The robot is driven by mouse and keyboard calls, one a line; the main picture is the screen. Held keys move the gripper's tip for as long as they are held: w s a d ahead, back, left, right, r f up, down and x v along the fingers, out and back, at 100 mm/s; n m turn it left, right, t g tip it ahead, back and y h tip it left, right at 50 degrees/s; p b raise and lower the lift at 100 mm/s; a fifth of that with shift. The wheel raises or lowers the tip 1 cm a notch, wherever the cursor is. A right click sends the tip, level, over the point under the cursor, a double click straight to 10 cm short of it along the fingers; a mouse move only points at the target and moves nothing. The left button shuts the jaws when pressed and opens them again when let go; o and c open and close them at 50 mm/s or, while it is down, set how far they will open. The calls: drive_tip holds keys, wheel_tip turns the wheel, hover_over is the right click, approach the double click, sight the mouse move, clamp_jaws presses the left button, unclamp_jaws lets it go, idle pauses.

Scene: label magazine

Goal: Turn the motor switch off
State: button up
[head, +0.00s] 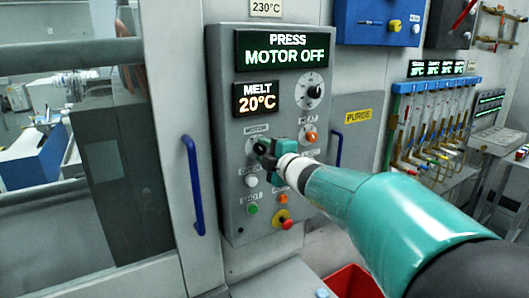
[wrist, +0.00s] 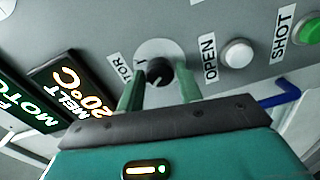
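The motor switch is a dark round knob (wrist: 158,72) on a pale round plate (wrist: 160,52), under a partly hidden MOTOR label, in the wrist view. My gripper (wrist: 159,86) points at it, with one green finger on each side of the knob. A small gap shows beside the right finger, and the fingers do not look closed on it. In the head view my gripper (head: 262,148) is at the panel and covers most of the switch, so its pointer cannot be read. The upper display (head: 287,49) reads PRESS MOTOR OFF.
The grey control panel (head: 228,180) also carries a MELT display (head: 256,98) at 20°C, a dial (head: 309,90), an orange heat knob (head: 311,137), a white button (head: 251,181), a green button (head: 252,209) and a red emergency button (head: 286,224). A blue handle (head: 194,185) stands left.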

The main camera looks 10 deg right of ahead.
drive_tip(key=shift+o, duration=1.3)
drive_tip(key=shift+s, duration=0.1)
drive_tip(key=v, duration=1.3)
drive_tip(key=shift+s+d, duration=0.2)
drive_tip(key=shift+s, duration=0.05)
